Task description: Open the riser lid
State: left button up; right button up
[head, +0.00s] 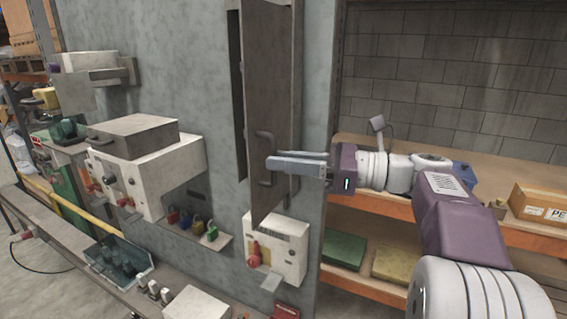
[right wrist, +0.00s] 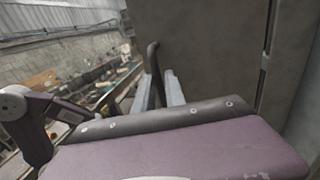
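The riser lid (head: 272,80) is a tall grey-brown panel on the grey wall in the head view. It stands ajar, swung out from the wall, with a dark gap along its left. A dark bar handle (head: 265,145) is on its face. My right gripper (head: 270,162) reaches in from the right, with its fingers at the handle. In the right wrist view the handle (right wrist: 153,60) rises between the two fingers and the gripper (right wrist: 158,90) seems closed around it. The lid (right wrist: 200,50) fills the upper right there. My left gripper does not show in the head view.
A white box with a grey top (head: 150,165) juts from the wall on the left. Below the lid is a white switch box (head: 285,240) with a red knob. Several coloured padlocks hang beside it. Wooden shelves (head: 480,185) stand behind my right arm.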

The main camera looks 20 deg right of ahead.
jog(key=shift+o, duration=1.1)
jog(key=shift+w+d, duration=0.1)
jog(key=shift+w+d+f, duration=0.15)
jog(key=shift+w+d, duration=0.05)
jog(key=shift+w, duration=0.05)
jog(key=shift+s+a, duration=0.15)
jog(key=shift+s, duration=0.05)
jog(key=shift+s+d, duration=0.15)
jog(key=shift+d, duration=0.05)
jog(key=b+v, duration=0.2)
jog(key=v, duration=0.6)
jog(key=shift+d, duration=0.35)
jog(key=shift+a, duration=0.1)
